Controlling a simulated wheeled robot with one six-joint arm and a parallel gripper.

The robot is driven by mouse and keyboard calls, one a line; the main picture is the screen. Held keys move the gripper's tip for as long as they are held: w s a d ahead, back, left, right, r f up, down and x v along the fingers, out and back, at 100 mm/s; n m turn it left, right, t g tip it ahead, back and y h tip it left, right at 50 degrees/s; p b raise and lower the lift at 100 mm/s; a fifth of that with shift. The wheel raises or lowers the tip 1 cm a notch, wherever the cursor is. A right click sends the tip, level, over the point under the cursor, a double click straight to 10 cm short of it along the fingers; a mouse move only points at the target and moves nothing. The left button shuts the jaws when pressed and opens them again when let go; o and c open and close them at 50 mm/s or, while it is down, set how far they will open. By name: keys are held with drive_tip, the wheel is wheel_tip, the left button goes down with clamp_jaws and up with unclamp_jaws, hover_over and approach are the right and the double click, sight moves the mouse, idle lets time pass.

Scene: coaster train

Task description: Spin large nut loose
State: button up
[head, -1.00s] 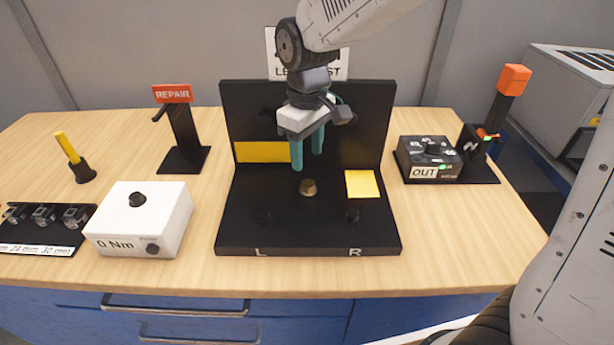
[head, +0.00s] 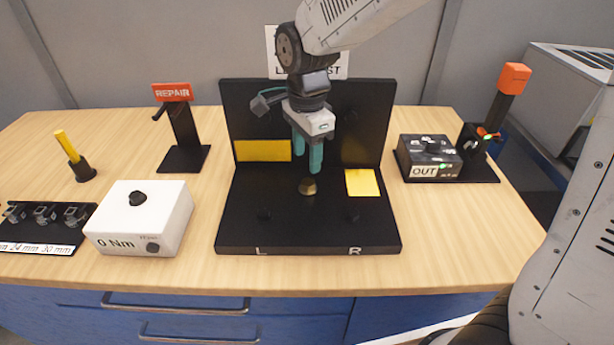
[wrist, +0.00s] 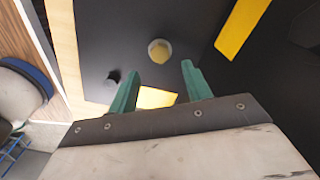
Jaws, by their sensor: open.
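The large brass-coloured nut (head: 308,187) sits on the floor of the black L-shaped fixture (head: 290,240), near its middle. It also shows in the wrist view (wrist: 159,51), just beyond and between the fingertips. My gripper (head: 308,168) points down with its green fingers apart, above the nut and empty. In the wrist view the open fingers (wrist: 157,82) stand to either side with a gap to the nut. Whether they touch anything cannot be seen, but nothing is between them.
Yellow patches (head: 362,183) mark the fixture. Small dark posts (head: 264,215) stand near its front. A white 0 Nm box (head: 140,220) and REPAIR stand (head: 183,130) are to the left. A dark OUT box (head: 430,157) is to the right.

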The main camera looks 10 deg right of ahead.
sight(307, 182)
wheel_tip(307, 182, down, 7)
idle(0.3)
drive_tip(key=c, duration=1)
